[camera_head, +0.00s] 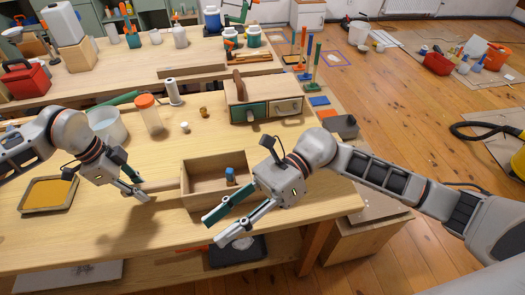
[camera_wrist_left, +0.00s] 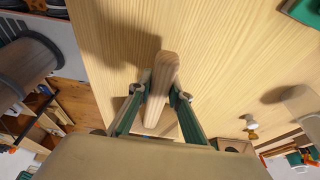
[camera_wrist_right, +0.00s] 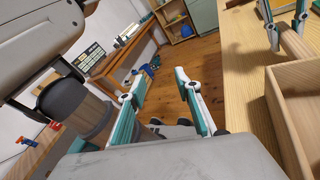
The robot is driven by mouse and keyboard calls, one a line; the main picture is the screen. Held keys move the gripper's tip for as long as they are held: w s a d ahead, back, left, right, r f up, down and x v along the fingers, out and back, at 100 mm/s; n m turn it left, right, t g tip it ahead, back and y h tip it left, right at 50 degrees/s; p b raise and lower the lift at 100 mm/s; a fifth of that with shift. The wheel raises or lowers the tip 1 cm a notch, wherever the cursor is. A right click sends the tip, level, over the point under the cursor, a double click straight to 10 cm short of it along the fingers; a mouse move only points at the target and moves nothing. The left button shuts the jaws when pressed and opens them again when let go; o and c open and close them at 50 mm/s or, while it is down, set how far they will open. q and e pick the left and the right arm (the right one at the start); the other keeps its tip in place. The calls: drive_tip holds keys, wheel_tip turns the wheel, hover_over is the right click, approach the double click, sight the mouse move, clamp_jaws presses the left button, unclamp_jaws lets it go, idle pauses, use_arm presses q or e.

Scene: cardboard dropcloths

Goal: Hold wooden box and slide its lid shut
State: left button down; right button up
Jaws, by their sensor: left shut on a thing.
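An open wooden box (camera_head: 187,185) stands near the front edge of the workbench, with a small blue-topped object (camera_head: 230,176) inside. The right wrist view shows the box wall (camera_wrist_right: 283,120) to the right of the open fingers (camera_wrist_right: 160,85).
A drawer cabinet (camera_head: 262,92) stands behind the box. A tray with a yellowish inside (camera_head: 48,194), a clear tub (camera_head: 107,127) and an orange-lidded jar (camera_head: 148,115) stand to the left. The bench's front edge is close below both grippers. Bare bench (camera_head: 80,240) lies at front left.

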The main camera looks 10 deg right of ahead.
drive_tip(key=w+d+t+h, duration=0.2)
drive_tip(key=w+d+h, duration=0.2)
drive_tip(key=d, duration=0.3)
drive_tip(key=w+d+t+h, duration=0.2)
drive_tip(key=w+d+h, duration=0.2)
drive_tip(key=w+d, duration=0.3)
drive_tip(key=w+d+r+n+t+h, duration=0.1)
drive_tip(key=w+d+h, duration=0.3)
drive_tip(key=d, duration=0.5)
drive_tip(key=shift+w+d+r+t, duration=0.15)
drive_tip(key=shift+w+t, duration=0.45)
drive_tip(key=shift+w, duration=0.65)
drive_tip(key=w+d, duration=0.1)
drive_tip(key=d, duration=0.1)
drive_tip(key=d+r+m+h, duration=0.1)
drive_tip(key=d, duration=0.2)
drive_tip(key=w+d+r+m+h, duration=0.1)
drive_tip(key=d, duration=0.2)
drive_tip(key=shift+w+r+t, duration=0.2)
drive_tip(key=shift+w+t, duration=0.1)
drive_tip(key=shift+t, duration=0.1)
drive_tip(key=shift+d, duration=0.5)
drive_tip(key=shift+f, duration=4.45)
